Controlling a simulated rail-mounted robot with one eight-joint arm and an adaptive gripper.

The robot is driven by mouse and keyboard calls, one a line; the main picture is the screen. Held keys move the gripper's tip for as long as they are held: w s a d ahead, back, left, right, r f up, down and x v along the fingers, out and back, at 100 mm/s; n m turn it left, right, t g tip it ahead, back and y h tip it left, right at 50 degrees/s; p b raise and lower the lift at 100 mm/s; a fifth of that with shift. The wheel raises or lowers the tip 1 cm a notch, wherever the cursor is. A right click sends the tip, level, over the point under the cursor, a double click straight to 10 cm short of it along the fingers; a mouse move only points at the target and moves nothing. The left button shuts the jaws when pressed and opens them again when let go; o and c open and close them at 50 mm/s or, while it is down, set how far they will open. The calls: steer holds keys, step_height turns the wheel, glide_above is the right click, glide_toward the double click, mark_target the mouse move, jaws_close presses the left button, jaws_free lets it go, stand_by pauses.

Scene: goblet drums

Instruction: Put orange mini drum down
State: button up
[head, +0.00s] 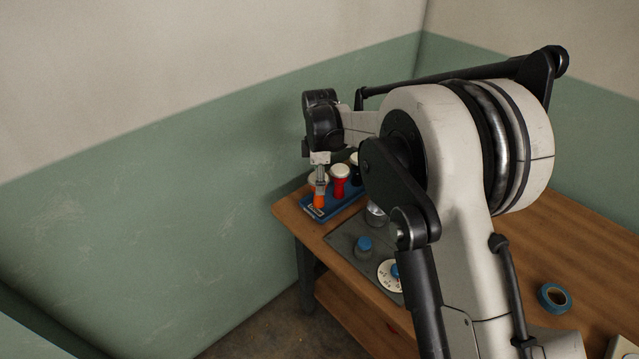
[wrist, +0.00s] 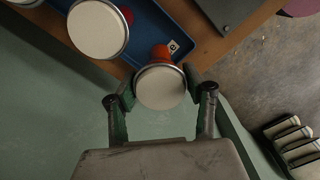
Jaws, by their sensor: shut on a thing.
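The orange mini drum (head: 319,201) is a small goblet drum with an orange body and a pale round head. Its head (wrist: 160,88) sits between my two fingers in the wrist view, with a bit of orange body showing beyond it. My gripper (head: 321,178) points down and is shut on this drum. The drum is over the front left end of the blue tray (head: 341,207). I cannot tell whether its base touches the tray. The tray's blue floor also shows in the wrist view (wrist: 182,28).
A red drum (head: 340,181) and a dark drum (head: 355,168) stand close by on the tray. A larger pale drumhead (wrist: 98,28) is near in the wrist view. The wooden table (head: 545,235) also bears a grey mat (head: 345,243), blue-topped items and blue tape (head: 553,297).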

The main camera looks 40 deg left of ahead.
steer(key=shift+f, duration=0.75)
steer(key=shift+f, duration=0.1)
steer(key=shift+f, duration=0.15)
steer(key=o, duration=1.3)
step_height(320, 180, up, 12)
steer(key=shift+r, duration=0.25)
